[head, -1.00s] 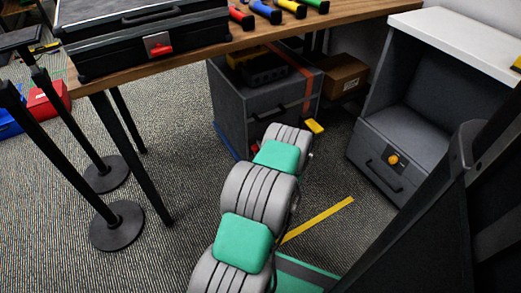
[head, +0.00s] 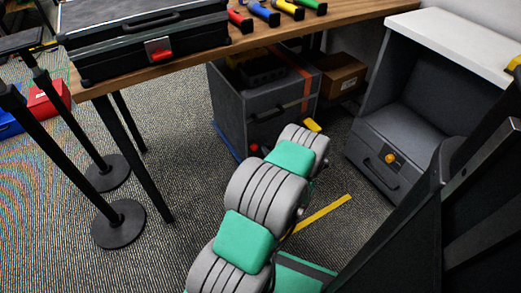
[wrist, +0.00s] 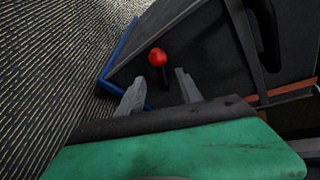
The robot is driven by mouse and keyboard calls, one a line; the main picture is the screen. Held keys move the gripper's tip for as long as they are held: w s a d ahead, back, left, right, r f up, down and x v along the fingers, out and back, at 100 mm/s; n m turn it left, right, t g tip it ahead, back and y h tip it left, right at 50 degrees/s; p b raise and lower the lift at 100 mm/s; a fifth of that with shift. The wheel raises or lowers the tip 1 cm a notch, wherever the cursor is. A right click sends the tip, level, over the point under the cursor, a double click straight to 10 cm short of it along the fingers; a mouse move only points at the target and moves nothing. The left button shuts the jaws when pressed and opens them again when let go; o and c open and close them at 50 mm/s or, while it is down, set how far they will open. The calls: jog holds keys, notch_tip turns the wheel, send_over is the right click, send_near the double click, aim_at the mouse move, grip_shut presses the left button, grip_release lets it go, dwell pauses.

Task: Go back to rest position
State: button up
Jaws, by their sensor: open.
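My gripper (wrist: 160,75) shows in the wrist view with its two grey fingers apart and nothing held between them. A red ball knob on a short dark stem (wrist: 157,57) stands out from the dark box just beyond the fingertips, apart from them in the picture. The red knob also shows in the head view (head: 254,148), left of my arm's far end. In the head view my arm reaches forward across the floor toward the dark grey drawer box (head: 232,110) under the table, and its gripper is hidden behind the arm links.
The wooden table (head: 200,62) carries a black toolbox (head: 145,35) and several coloured-handled tools. Black posts (head: 75,120) stand at left. Carpet is open between posts and arm.

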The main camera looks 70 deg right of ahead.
jog(key=shift+s+a, duration=0.1)
jog(key=shift+a, duration=0.1)
jog(key=shift+r, duration=0.1)
